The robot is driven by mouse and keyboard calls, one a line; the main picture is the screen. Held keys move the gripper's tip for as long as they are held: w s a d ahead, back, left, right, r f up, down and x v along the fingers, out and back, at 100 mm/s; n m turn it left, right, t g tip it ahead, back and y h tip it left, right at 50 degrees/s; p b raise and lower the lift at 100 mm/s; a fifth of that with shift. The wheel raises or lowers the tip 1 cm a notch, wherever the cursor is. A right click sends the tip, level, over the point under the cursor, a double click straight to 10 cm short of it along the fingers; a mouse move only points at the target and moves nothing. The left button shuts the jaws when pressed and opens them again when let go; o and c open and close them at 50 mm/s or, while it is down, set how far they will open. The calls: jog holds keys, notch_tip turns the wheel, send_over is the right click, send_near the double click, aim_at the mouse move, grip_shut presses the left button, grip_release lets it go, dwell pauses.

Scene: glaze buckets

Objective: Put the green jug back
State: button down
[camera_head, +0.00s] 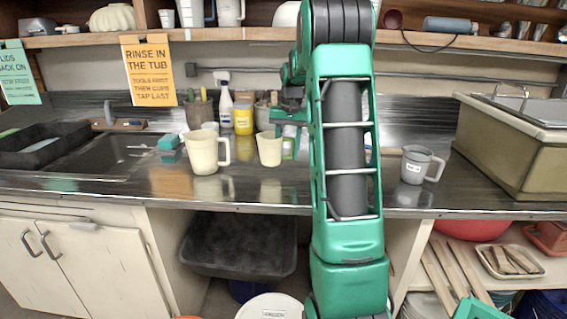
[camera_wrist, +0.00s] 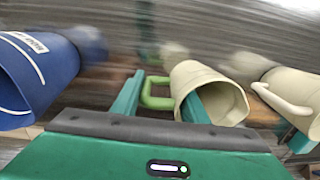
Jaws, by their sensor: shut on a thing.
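The wrist view shows a blue jug (camera_wrist: 58,70) at left and a cream jug (camera_wrist: 292,95) at right. In the head view, a cream jug (camera_head: 203,153), a cream cup (camera_head: 269,149) and a grey jug (camera_head: 415,165) stand on the steel counter (camera_head: 250,190). A shelf (camera_head: 250,35) runs above.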

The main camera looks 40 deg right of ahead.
aim_at(287, 157)
jog(key=shift+f, duration=1.95)
jog(key=shift+f, duration=0.1)
jog(key=c, duration=1)
grip_release()
jog(key=shift+c, duration=0.2)
